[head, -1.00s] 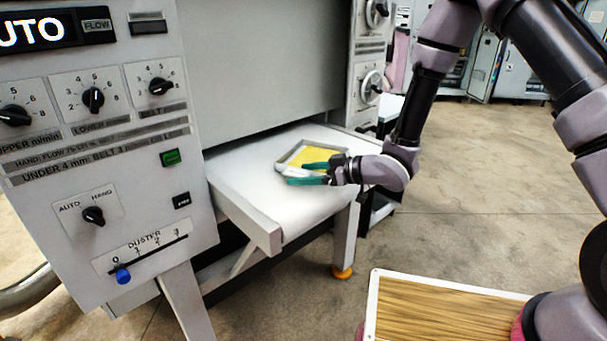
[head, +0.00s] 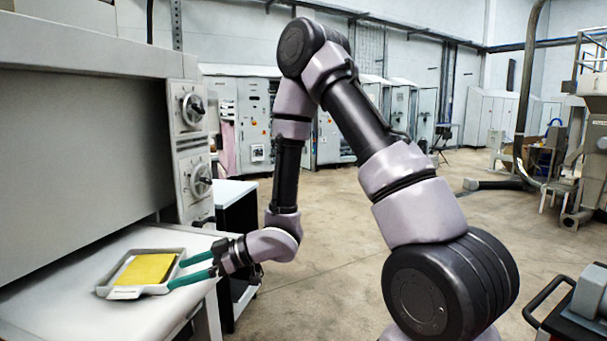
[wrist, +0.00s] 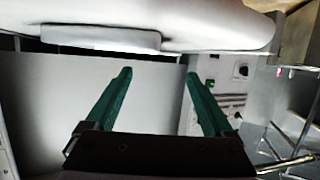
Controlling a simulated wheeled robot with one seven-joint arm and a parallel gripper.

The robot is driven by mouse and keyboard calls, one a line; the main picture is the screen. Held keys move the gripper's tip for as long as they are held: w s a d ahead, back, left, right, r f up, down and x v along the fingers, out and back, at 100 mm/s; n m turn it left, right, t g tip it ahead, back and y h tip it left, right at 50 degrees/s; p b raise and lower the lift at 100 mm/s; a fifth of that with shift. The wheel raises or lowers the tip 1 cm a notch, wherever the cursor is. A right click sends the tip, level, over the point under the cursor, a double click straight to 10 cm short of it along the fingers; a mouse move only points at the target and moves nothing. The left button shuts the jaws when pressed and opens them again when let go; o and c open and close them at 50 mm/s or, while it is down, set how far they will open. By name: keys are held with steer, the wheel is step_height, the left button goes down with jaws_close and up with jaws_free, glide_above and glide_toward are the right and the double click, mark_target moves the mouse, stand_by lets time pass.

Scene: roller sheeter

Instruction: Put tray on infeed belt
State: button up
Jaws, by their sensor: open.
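The tray (head: 108,291) is a shallow grey metal tray holding a flat yellow slab (head: 146,269). It lies flat on the pale infeed belt (head: 50,306), at the left of the head view. My gripper (head: 176,273) is at the tray's right side, with its two green fingers apart and their tips close to its near right edge. Whether they touch it cannot be told. In the wrist view my open gripper (wrist: 158,73) has nothing between its fingers. A pale raised block lies beyond the left fingertip there; I cannot tell whether it is the tray.
The machine's grey housing (head: 80,140) rises behind the belt, with a knob panel (head: 192,150) on its right end. A dark-sided cabinet with a pale top (head: 230,193) stands right behind the belt. Open floor (head: 340,220) extends to the right.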

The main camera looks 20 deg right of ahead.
steer(key=w+d+r+m+t+h, duration=0.35)
steer(key=w+d+r, duration=0.25)
steer(key=d, duration=0.3)
steer(key=w+d+r+m+t+h, duration=0.35)
steer(key=w+d+r+h, duration=0.2)
steer(key=d, duration=0.25)
steer(key=s+d+r+m+h, duration=0.35)
steer(key=d+r+m, duration=0.25)
steer(key=d+r, duration=0.4)
steer(key=s+d+r+m+g, duration=0.1)
steer(key=s+d+r+m, duration=0.1)
steer(key=s, duration=0.7)
steer(key=s+d+r+m+g, duration=0.1)
steer(key=s+d+r+m, duration=0.2)
steer(key=s, duration=0.7)
steer(key=shift+r+m+g+y, duration=0.4)
steer(key=shift+r+m, duration=0.3)
steer(key=shift+m, duration=0.4)
